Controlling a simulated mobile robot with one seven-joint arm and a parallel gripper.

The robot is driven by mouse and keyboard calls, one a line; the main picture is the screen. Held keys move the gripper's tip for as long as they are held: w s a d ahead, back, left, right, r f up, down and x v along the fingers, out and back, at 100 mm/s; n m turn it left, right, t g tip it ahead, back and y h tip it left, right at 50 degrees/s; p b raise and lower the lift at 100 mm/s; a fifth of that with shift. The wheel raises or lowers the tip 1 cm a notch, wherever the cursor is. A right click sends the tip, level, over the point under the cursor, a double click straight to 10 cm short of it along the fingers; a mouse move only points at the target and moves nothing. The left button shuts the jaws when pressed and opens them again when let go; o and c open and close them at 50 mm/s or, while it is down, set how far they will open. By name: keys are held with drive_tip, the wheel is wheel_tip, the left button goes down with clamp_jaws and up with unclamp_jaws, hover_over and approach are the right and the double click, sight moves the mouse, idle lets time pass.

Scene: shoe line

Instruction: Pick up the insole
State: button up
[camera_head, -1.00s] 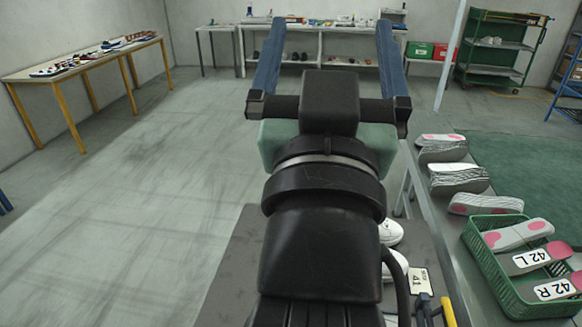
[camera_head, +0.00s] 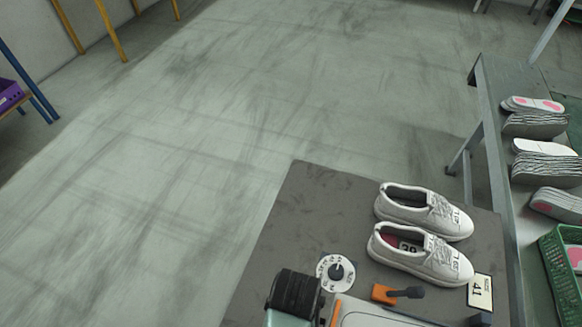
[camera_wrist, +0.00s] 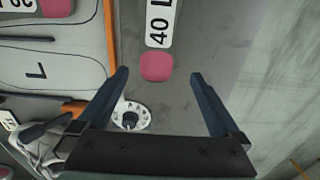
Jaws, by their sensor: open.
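In the wrist view an insole with a white "40 L" label and a pink heel pad (camera_wrist: 157,67) shows at top centre. Its grey body blends with the dark surface, so its outline is unclear. My gripper (camera_wrist: 160,78) is open, its blue fingers apart, with the pink pad between the fingertips in the picture. Nothing is held. Whether the fingers are level with the insole cannot be told.
A dark worktop (camera_head: 310,215) carries two white shoes (camera_head: 430,225), a numbered dial (camera_head: 337,272), an orange-and-black tool (camera_head: 395,293) and a "41" card (camera_head: 480,290). A tray (camera_wrist: 55,65) with outlines lies left. Insole stacks (camera_head: 535,126) and a green crate (camera_head: 558,275) stand right.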

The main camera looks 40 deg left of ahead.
drive_tip(key=f, duration=0.8)
drive_tip(key=shift+w+d, duration=0.2)
drive_tip(key=shift+r, duration=0.1)
drive_tip(key=c, duration=1.3)
